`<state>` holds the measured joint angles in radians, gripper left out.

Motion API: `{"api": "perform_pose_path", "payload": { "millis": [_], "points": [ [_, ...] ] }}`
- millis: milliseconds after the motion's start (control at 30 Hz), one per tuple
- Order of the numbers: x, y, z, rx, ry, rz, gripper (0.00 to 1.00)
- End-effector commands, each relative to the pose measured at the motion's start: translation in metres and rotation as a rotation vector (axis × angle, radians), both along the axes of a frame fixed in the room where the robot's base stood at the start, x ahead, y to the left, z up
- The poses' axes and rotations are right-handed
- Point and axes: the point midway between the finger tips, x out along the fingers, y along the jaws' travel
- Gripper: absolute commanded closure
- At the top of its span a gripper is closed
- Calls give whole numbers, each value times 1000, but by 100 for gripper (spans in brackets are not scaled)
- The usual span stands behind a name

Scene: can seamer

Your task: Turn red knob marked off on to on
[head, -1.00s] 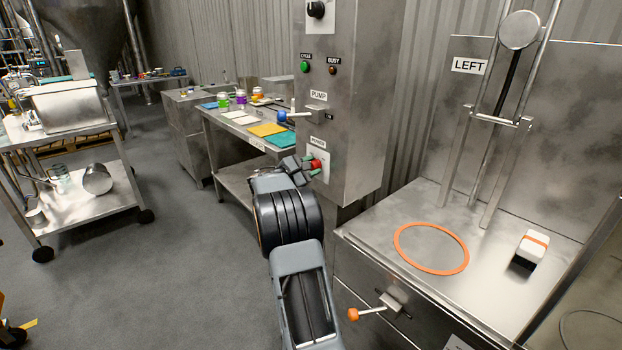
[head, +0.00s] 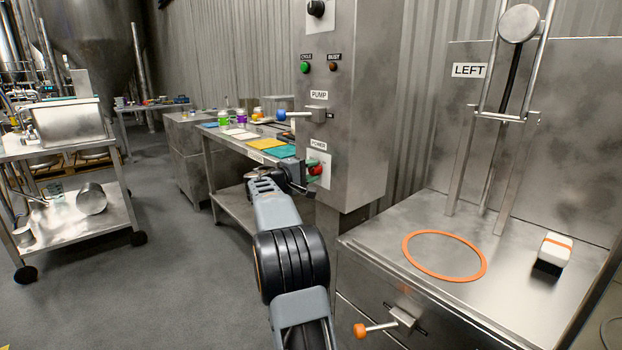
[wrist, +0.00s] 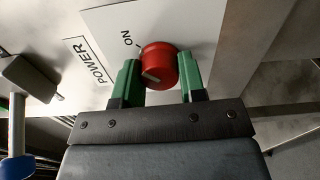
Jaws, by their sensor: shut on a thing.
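The red knob (wrist: 158,66) sits on a white plate (wrist: 185,20) marked POWER, with the word ON beside it in the wrist view. In the head view the red knob (head: 315,169) is on the front of the steel control cabinet (head: 345,105), below the PUMP lever. My gripper (wrist: 160,80) has its two green fingers on either side of the knob, shut on it. A light mark on the knob's face shows in the wrist view. The OFF label is not visible there.
The blue-tipped PUMP lever (head: 297,115) sticks out above the knob; its blue end (wrist: 17,168) shows at the left of the wrist view. An orange-tipped handle (head: 362,329) juts from the bench below. A table (head: 240,143) stands behind.

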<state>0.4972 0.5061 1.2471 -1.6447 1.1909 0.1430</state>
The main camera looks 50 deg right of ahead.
Motion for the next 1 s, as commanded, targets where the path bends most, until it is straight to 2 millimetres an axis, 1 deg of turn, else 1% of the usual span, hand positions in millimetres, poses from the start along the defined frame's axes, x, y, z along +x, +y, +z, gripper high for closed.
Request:
{"api": "perform_pose_path", "payload": {
  "millis": [33, 300, 733, 767, 1000],
  "points": [
    [0, 0, -4, 1, -14, -1, 86],
    [0, 0, -2, -4, -63, -2, 86],
    [0, 0, -2, -5, -69, -2, 86],
    [0, 0, -2, -5, -69, -2, 60],
    [0, 0, -1, -7, -69, -1, 37]
  ]
}}
